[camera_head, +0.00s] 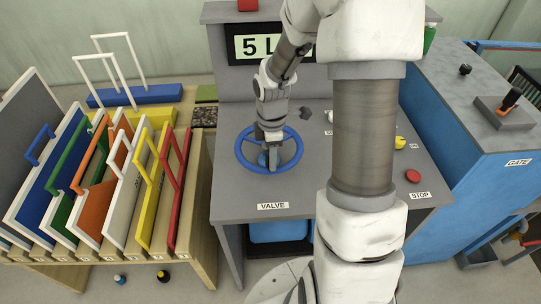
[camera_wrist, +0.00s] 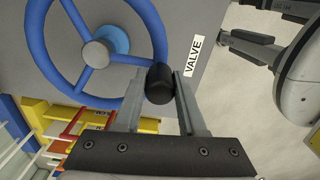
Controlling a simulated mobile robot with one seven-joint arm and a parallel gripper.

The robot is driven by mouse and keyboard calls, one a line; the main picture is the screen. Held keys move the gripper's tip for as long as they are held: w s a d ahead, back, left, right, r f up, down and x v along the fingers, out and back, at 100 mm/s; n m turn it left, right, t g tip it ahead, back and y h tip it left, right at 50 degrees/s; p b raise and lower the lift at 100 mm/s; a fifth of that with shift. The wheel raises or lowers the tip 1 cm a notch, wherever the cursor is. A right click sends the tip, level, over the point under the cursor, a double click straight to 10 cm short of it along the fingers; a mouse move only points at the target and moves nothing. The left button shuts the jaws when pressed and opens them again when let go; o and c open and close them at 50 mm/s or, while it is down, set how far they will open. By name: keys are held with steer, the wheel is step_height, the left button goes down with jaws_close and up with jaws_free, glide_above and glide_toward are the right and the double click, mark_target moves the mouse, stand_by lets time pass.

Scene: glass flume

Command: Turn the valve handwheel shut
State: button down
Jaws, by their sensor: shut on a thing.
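The blue valve handwheel (camera_head: 290,135) lies on the grey console above a VALVE label (camera_head: 272,205). It also shows in the wrist view (camera_wrist: 150,25) with its spokes and light blue hub (camera_wrist: 113,40). A black knob (camera_wrist: 160,84) stands at the wheel's rim beside the label. My gripper (camera_wrist: 160,78) is shut on this knob, one finger on each side of it. In the head view my gripper (camera_head: 270,158) reaches down over the wheel and hides part of it and the knob.
The console carries a display (camera_head: 262,46), a red STOP button (camera_head: 412,176) and a yellow knob (camera_head: 400,142). A rack of coloured panels (camera_head: 100,190) with raised handles stands close on the left.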

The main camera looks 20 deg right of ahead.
steer(key=shift+d, duration=0.1)
steer(key=c, duration=0.5)
jaws_free()
step_height(320, 180, up, 17)
steer(key=shift+r+p, duration=0.2)
steer(key=shift+p, duration=0.2)
steer(key=s+a+r+m+t, duration=0.2)
steer(key=s+a+r+m, duration=0.1)
steer(key=s+m, duration=0.4)
steer(key=s+a+r+m+t, duration=0.3)
steer(key=s+r+m, duration=0.1)
steer(key=s+m, duration=0.4)
steer(key=shift+s+a+r+t, duration=0.15)
steer(key=shift+s+a+t, duration=0.2)
steer(key=shift+s, duration=0.5)
